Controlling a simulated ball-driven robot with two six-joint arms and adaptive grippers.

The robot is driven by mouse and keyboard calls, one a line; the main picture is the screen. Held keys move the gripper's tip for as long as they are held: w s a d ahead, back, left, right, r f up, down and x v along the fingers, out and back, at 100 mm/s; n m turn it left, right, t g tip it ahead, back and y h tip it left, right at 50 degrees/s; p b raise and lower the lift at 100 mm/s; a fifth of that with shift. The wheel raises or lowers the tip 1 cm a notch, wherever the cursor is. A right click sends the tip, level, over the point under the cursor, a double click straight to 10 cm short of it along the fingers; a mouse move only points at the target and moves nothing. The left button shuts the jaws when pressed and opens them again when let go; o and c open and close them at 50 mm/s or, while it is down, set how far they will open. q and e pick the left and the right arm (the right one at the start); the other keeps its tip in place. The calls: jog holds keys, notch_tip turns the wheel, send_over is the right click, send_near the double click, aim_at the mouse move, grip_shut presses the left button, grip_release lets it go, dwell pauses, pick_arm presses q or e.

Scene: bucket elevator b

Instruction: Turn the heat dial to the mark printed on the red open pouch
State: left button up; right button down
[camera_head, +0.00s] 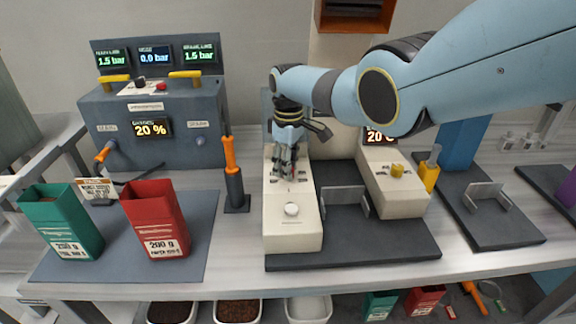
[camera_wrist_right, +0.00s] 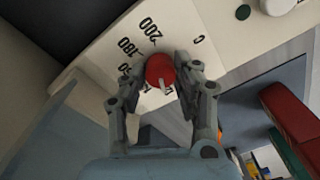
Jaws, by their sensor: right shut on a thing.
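The red open pouch (camera_head: 155,222) stands on a dark mat at the left of the bench. Its white label reads 200 g, with a smaller line I cannot read surely. The red heat dial (camera_wrist_right: 159,70) sits on a cream machine housing (camera_head: 292,231). Its white pointer points down in the wrist view, and the printed marks 200 and 180 show above and left of it. My right gripper (camera_wrist_right: 166,84) is shut on the dial with a finger on each side. In the head view the right gripper (camera_head: 287,172) hides the dial. My left gripper is not in view.
A green pouch (camera_head: 70,228) stands left of the red one. An orange-handled tool (camera_head: 231,160) stands upright left of the housing. A grey control console (camera_head: 155,115) is behind. Another cream housing (camera_head: 396,195) with a yellow knob stands right, past a metal bracket (camera_head: 345,196).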

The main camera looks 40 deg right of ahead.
dwell(0.3)
jog(key=c, duration=1)
grip_release()
jog(key=shift+r, duration=0.15)
notch_tip(320, 180, up, 12)
jog(key=shift+w+d+f, duration=0.1)
jog(key=shift+f, duration=0.1)
